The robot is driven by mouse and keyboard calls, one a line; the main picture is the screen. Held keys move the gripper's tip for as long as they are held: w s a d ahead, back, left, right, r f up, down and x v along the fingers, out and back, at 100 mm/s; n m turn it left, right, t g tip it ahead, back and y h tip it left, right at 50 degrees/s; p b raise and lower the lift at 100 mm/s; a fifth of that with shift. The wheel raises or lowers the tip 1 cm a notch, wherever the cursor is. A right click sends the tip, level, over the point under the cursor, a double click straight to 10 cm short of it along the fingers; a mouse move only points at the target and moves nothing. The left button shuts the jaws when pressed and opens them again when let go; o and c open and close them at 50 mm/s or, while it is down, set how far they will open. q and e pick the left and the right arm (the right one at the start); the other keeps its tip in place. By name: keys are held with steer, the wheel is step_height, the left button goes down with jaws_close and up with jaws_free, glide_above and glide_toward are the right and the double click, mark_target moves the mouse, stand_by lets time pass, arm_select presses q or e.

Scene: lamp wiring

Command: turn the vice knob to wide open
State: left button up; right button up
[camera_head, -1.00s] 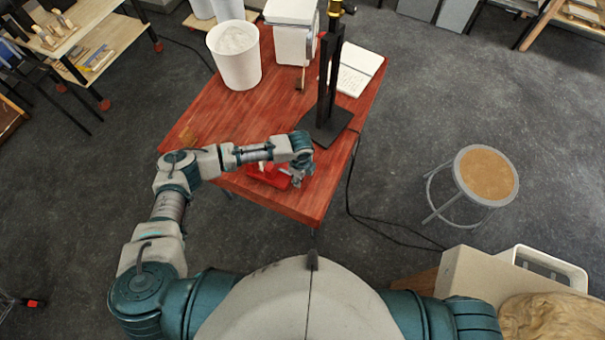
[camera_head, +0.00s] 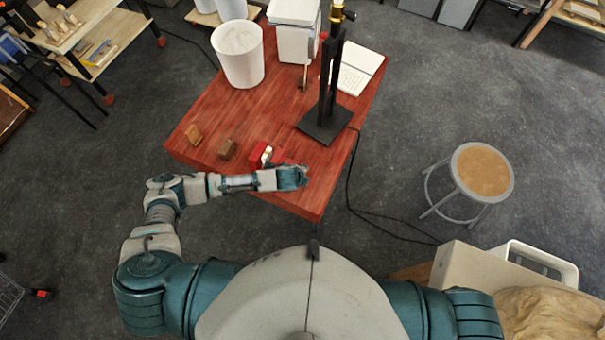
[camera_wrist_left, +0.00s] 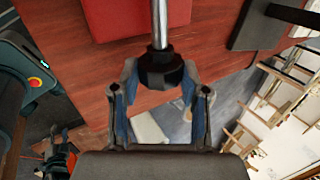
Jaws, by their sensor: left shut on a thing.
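The red vice (camera_head: 262,154) sits near the front edge of the red wooden table, partly covered by my left arm in the head view. In the left wrist view its red body (camera_wrist_left: 125,15) is at the top, and a metal screw (camera_wrist_left: 160,22) runs from it to a black knob (camera_wrist_left: 160,72). My left gripper (camera_wrist_left: 160,78) has one finger on each side of the knob and is shut on it. In the head view my left gripper (camera_head: 304,176) is at the right end of the vice, and the knob is hidden there. My right gripper is out of view.
A black lamp stand (camera_head: 326,120) stands behind the gripper on the table (camera_head: 215,108). A white bucket (camera_head: 238,60) and an open notebook (camera_head: 357,70) are farther back.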

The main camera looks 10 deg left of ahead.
arm_select(q)
steer(key=shift+w+a, duration=0.35)
steer(key=shift+a, duration=0.05)
steer(key=o, duration=1.1)
steer(key=shift+a+v, duration=0.15)
steer(key=shift+v, duration=2.85)
steer(key=shift+a+v, duration=0.15)
steer(key=shift+v, duration=2.8)
